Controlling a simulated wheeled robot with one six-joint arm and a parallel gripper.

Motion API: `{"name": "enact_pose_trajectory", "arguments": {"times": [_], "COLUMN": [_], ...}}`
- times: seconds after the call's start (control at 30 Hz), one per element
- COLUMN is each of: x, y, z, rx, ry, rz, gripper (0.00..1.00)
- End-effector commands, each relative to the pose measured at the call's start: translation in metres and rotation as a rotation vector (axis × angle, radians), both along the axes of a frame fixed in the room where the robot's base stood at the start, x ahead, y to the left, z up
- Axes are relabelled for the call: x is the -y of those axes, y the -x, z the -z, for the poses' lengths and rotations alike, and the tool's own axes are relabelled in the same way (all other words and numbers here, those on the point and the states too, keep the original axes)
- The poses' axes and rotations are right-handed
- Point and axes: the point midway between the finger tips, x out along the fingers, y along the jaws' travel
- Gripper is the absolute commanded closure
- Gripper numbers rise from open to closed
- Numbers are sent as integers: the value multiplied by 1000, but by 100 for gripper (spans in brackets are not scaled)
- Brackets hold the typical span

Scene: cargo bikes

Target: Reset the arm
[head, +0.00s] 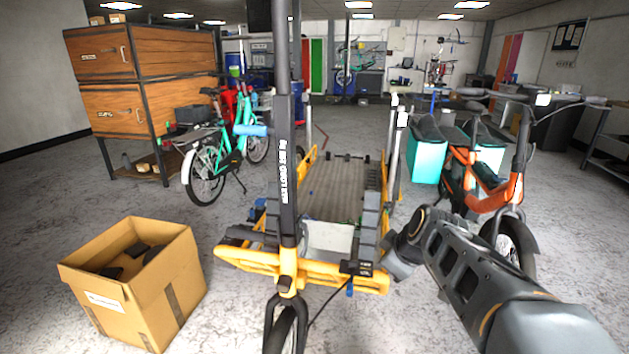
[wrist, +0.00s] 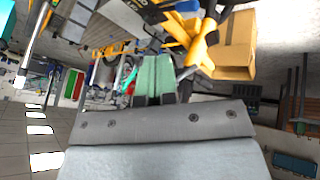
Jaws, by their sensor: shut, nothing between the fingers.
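My arm (head: 470,265) reaches in from the lower right in the head view, bent, with its wrist end beside the right front corner of the yellow cargo bike (head: 300,262). My gripper (wrist: 155,78) shows in the wrist view as pale green fingers, shut with nothing between them. The wrist picture is turned over, with ceiling lights at the bottom left. In the head view the fingers are not clear. The cargo bike's yellow frame (wrist: 200,45) shows just beyond the fingers in the wrist view; I cannot tell the gap.
An open cardboard box (head: 140,280) stands on the floor at left. An orange bike (head: 490,190) with teal bags (head: 428,160) stands right, close to my arm. A teal bike (head: 205,165) and wooden drawers (head: 120,105) stand at back left. Floor between box and drawers is clear.

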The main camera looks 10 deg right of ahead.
Motion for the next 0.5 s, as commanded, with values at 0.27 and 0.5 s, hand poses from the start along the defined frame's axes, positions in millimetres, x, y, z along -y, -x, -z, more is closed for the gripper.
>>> {"name": "enact_pose_trajectory", "arguments": {"times": [0.27, 0.5], "x": [-26, -45], "y": [36, 77], "z": [-90, -158], "rx": [-103, -205], "ry": [-95, -174], "rz": [182, 418], "gripper": [100, 100]}}
